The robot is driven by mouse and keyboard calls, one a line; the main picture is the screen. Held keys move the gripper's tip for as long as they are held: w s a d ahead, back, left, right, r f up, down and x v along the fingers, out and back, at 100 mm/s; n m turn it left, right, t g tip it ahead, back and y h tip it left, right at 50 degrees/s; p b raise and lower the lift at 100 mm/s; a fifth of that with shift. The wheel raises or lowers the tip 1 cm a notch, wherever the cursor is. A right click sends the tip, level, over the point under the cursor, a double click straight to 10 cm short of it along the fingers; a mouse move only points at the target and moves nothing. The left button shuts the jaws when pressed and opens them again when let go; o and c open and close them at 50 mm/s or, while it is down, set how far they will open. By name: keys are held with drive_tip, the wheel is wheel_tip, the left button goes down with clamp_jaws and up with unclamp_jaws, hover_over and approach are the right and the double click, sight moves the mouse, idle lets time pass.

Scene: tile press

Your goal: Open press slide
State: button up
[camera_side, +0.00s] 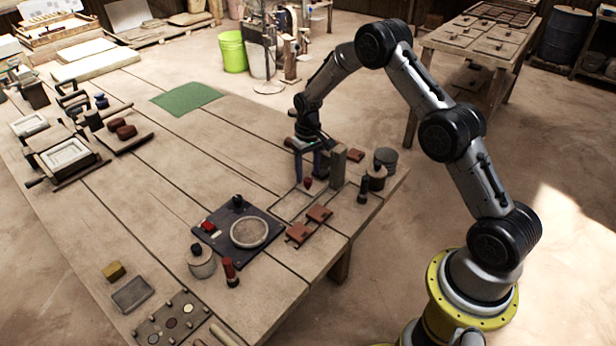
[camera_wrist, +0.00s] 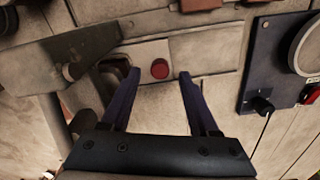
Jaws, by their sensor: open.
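A small round red knob (camera_side: 308,183) shows low between my fingers in the side view. My gripper (camera_side: 308,178) is open, pointing down beside an upright post (camera_side: 337,172). In the wrist view my gripper's (camera_wrist: 160,75) two dark blue fingers stand apart on either side of the knob, with a gap visible on each side. I cannot tell the exact height of the fingertips relative to the knob.
A dark panel (camera_side: 212,232) with a round plate (camera_side: 249,232) stands in front of the gripper. Reddish-brown tiles (camera_side: 319,214) lie beside the thin rails. A lidded jar (camera_side: 376,178) and dark bottle (camera_side: 363,190) stand right of the post. The tabletop around the green mat (camera_side: 187,98) is clear.

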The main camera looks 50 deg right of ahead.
drive_tip(key=shift+f, duration=1.2)
clamp_jaws()
idle(0.6)
